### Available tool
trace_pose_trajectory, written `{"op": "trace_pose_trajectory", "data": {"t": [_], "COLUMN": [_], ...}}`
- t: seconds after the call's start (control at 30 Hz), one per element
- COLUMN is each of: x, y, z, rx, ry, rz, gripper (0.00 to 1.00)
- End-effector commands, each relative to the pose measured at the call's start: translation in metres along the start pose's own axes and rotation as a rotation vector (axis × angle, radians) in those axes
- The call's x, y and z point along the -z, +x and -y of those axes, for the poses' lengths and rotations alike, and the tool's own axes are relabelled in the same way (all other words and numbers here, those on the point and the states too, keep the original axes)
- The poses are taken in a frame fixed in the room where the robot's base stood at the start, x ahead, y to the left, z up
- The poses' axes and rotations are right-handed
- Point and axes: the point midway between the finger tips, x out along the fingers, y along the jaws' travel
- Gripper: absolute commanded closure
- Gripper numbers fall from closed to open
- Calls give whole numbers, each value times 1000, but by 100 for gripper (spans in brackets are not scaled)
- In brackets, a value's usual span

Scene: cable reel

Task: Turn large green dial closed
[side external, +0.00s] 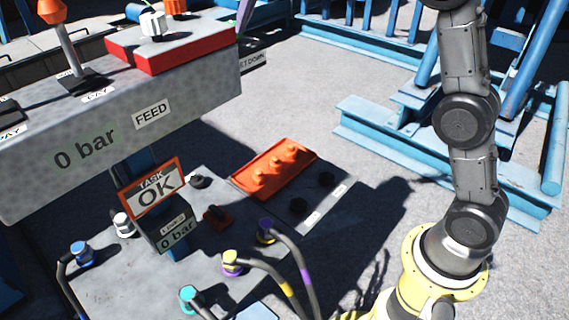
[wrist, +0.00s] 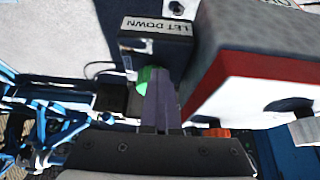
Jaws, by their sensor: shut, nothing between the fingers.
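The green dial (wrist: 143,84) shows in the wrist view, partly hidden behind my fingers, so its turn angle cannot be read. It sits by a dark box (wrist: 150,52) whose LET DOWN label appears upside down. My gripper (wrist: 160,78) is shut and empty. Its dark purple fingers overlap the dial's right side; whether they touch it I cannot tell.
A grey console with a red block (side external: 170,45) stands close to the right of my fingers in the wrist view. Blue steel frames (side external: 450,160) lie on the concrete. Below the console is a panel with an orange block (side external: 275,168) and several coloured hose connectors.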

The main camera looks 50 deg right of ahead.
Motion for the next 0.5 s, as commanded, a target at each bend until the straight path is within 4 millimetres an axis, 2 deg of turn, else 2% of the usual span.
{"op": "trace_pose_trajectory", "data": {"t": [0.33,0.5], "x": [2,0], "y": [0,-1], "z": [-11,-10], "rx": [-4,-3], "ry": [2,0], "rz": [-9,-10], "gripper": [100,100]}}
